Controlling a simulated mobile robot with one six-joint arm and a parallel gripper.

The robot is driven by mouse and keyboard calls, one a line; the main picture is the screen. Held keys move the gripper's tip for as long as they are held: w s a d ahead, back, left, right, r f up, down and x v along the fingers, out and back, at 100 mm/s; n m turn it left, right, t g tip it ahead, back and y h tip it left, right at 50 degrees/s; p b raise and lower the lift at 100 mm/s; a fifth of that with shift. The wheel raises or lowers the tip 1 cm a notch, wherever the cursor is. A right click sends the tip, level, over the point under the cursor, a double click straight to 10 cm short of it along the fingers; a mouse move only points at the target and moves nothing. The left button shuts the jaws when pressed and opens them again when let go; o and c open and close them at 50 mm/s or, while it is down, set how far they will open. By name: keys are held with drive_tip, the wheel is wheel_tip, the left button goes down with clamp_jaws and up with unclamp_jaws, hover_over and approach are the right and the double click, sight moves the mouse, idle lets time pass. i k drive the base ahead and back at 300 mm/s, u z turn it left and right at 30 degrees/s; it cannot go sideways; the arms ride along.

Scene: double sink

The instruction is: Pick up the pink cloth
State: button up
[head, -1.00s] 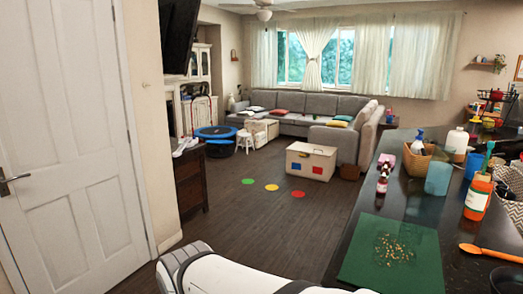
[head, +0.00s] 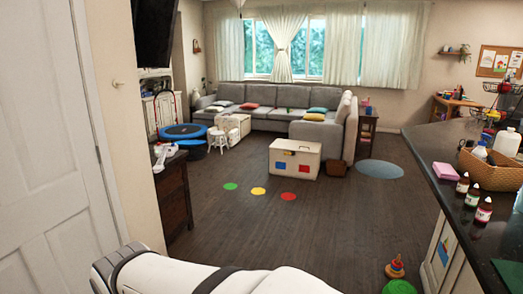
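A small pink, folded-looking item (head: 446,171), which looks like the pink cloth, lies flat on the dark counter (head: 462,135) at the right of the head view. It is near the counter's left edge, just behind several small brown bottles with red on their labels (head: 472,195). My gripper is not in view. Only a white link of my arm shows along the bottom, well to the left of the counter and apart from the cloth.
A wicker basket (head: 492,172) with bottles stands right of the cloth. A ring-stack toy (head: 395,268) sits on the floor beside the counter. A white toy box (head: 295,158) and a grey sofa (head: 268,105) are farther back. The dark floor between is mostly clear.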

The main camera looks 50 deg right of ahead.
sight(443, 171)
drive_tip(key=i, duration=0.55)
drive_tip(key=z, duration=2.55)
drive_tip(key=i, duration=2.6)
drive_tip(key=z, duration=2.2)
